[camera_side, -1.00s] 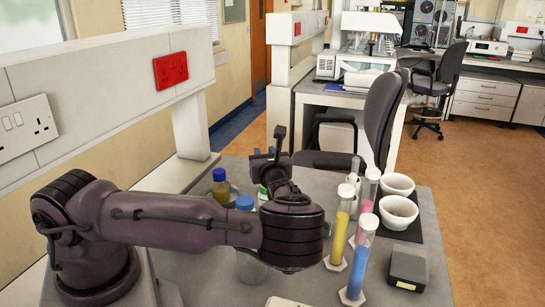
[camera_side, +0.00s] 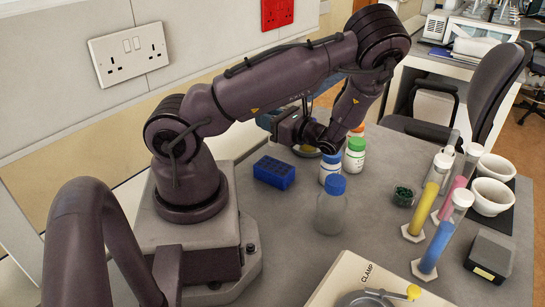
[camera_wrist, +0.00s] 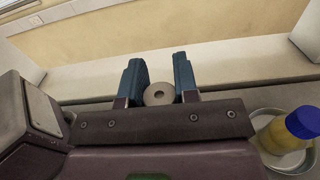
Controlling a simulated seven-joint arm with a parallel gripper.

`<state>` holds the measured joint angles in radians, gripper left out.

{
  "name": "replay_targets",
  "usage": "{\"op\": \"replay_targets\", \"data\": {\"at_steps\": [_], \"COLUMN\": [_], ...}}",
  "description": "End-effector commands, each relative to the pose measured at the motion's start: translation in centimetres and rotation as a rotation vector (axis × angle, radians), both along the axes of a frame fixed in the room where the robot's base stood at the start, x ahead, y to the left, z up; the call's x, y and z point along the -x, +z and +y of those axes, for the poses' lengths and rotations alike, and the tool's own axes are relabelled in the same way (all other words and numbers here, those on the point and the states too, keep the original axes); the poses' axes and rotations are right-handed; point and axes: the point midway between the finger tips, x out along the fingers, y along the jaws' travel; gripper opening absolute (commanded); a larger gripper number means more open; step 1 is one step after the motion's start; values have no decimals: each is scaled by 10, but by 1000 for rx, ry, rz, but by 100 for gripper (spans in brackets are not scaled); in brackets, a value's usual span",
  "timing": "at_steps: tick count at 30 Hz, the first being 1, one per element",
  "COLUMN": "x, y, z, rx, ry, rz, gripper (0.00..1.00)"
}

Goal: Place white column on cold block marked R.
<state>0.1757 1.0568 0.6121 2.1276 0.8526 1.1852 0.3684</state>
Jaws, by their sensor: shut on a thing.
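My gripper (camera_wrist: 158,78) is shut on the white column (camera_wrist: 159,95), which shows end-on as a pale disc with a small central hole between the two teal fingers. In the side view my gripper (camera_side: 272,120) is behind my forearm, above the back of the bench, and I cannot make out the column there. A blue block with wells (camera_side: 273,172) sits on the bench beside my base, below my gripper. I can read no letter R on it, so I cannot tell whether it is the marked cold block.
A yellow bottle with a blue cap (camera_wrist: 295,127) stands in a round dish (camera_wrist: 270,160) near my gripper. A clear blue-capped bottle (camera_side: 331,208) and white bottles (camera_side: 355,156) stand mid-bench. Tall coloured tubes (camera_side: 436,245) and white bowls (camera_side: 491,197) are at right.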

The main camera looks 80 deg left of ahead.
Motion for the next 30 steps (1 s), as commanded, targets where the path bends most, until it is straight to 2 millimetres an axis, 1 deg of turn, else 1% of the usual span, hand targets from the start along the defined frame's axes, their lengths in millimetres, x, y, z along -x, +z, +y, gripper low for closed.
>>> {"op": "replay_targets", "data": {"at_steps": [1, 3, 8, 12, 15, 27, 28, 29, 30], "x": [1, 0, 0, 0, 0, 0, 0, 0, 0], "y": [-9, -20, -36, -56, -65, -70, -70, -70, -70], "z": [0, 0, 0, 1, 1, 1, 1, 1, 1], "rx": [0, 0, 0, 0, -1, -1, 0, 0, 0], "ry": [1, -1, -1, -3, -2, -3, -3, -3, -3], "rz": [6, 6, 3, 4, 2, 1, 0, 0, 0], "gripper": [5, 5, 5, 5, 5, 5, 35, 42, 51]}}
